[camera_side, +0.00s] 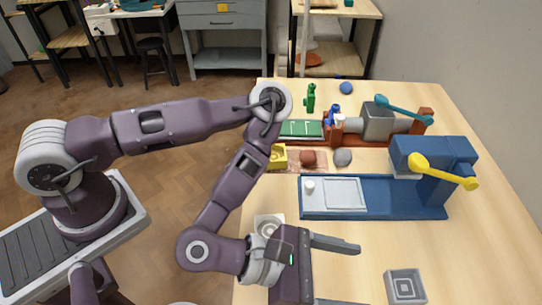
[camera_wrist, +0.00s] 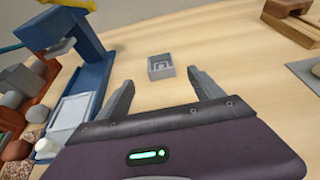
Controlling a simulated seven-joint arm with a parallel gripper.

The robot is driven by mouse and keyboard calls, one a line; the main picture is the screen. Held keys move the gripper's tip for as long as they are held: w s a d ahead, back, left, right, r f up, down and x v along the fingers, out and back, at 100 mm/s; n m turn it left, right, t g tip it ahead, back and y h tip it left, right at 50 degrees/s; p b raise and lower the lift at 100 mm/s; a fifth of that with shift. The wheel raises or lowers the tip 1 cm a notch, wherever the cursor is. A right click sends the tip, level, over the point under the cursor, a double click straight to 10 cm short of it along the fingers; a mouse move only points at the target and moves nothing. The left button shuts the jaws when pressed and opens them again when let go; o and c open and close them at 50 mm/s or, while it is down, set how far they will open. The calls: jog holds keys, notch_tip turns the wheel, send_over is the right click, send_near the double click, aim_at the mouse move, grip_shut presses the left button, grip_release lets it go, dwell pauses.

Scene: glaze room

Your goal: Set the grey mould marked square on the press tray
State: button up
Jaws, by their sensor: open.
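My gripper (camera_side: 362,275) is open and empty, low over the table to the left of the mould in the side view. The mould stands apart from the fingers. The press tray (camera_side: 345,193) is a pale rectangular plate on the blue base of the press (camera_side: 440,160); it also shows at left in the wrist view (camera_wrist: 72,112). Nothing lies on it except a small white knob-like piece at its left edge.
A pale mould with a round mark (camera_side: 268,226) is partly behind my arm. Behind the press are a grey lump (camera_side: 343,157), a reddish lump (camera_side: 308,157), a yellow block (camera_side: 277,157) and a red-based machine (camera_side: 378,122).

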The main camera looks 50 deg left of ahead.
jog(key=shift+w+d+r+m, duration=0.15)
jog(key=shift+r+m, duration=0.1)
jog(key=shift+m, duration=0.15)
jog(key=w+a+r+m+g+y, duration=0.1)
jog(key=w+a+r+m+y, duration=0.15)
jog(key=a+r+m, duration=0.65)
jog(key=w+a+r+m+g+y, duration=0.2)
jog(key=a+r+m+y, duration=0.25)
jog(key=a+m, duration=0.8)
jog(key=s+a+r+m+y, duration=0.2)
jog(key=s+a+r+m, duration=0.1)
jog(key=s+a+r, duration=0.2)
jog(key=s+a, duration=0.2)
jog(key=a, duration=0.1)
jog(key=shift+s+a, duration=0.15)
jog(key=shift+s, duration=0.25)
jog(key=shift+o, duration=0.4)
jog(key=s+a+r+m+g, duration=0.1)
jog(key=s+a, duration=0.2)
jog(key=s, duration=0.4)
jog(key=shift+s+r+m+y, duration=0.15)
jog(key=shift+r+m+y, duration=0.05)
jog(key=shift+m+y, duration=0.15)
jog(key=shift+a, duration=0.1)
